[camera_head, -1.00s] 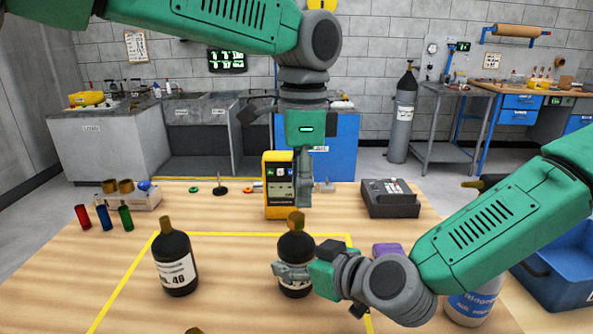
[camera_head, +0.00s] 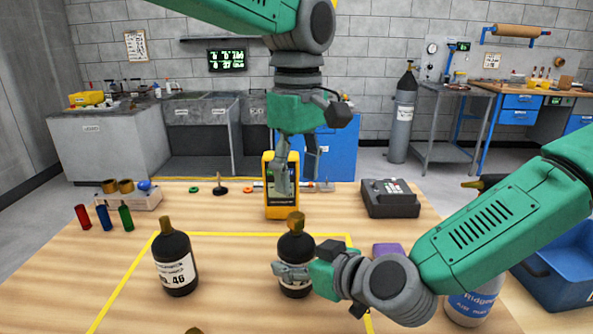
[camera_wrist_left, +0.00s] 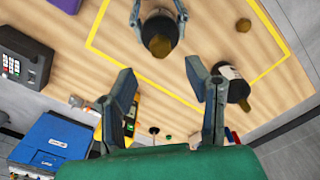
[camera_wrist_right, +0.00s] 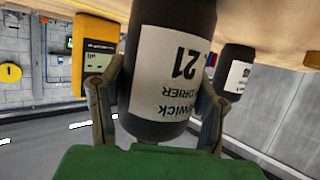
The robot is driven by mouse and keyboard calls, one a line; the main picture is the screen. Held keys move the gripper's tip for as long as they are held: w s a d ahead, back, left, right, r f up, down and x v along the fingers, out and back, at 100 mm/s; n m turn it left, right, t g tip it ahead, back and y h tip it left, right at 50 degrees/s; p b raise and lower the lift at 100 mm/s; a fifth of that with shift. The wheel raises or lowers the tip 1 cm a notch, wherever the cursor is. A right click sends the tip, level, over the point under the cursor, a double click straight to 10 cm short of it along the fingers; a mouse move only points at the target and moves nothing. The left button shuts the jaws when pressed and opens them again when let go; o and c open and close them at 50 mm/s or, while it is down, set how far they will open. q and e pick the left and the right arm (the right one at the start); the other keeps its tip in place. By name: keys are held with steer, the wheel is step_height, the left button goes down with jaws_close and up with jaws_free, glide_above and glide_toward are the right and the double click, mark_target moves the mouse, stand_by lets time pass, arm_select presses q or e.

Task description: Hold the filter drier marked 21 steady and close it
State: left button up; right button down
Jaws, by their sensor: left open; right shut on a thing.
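The filter drier marked 21 (camera_head: 296,248) is a black bottle-shaped canister with a brass-coloured top, standing upright on the table near the yellow line. Its label with 21 shows upside down in the right wrist view (camera_wrist_right: 172,65). My right gripper (camera_head: 288,272) is shut around its lower body from the right. My left gripper (camera_head: 296,178) is open and empty above and behind the drier, in front of the yellow meter. In the left wrist view, the left fingers (camera_wrist_left: 168,90) are spread, with the drier's brass top (camera_wrist_left: 158,42) beyond them.
A second black canister marked 46 (camera_head: 175,262) stands to the left. A yellow meter (camera_head: 270,205) stands behind the drier, and a dark grey device (camera_head: 389,198) is at the back right.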

mark_target(296, 215)
arm_select(q)
steer(key=n, duration=0.3)
steer(key=shift+r+n, duration=0.15)
steer(key=shift+n, duration=0.25)
steer(key=shift+f, duration=4)
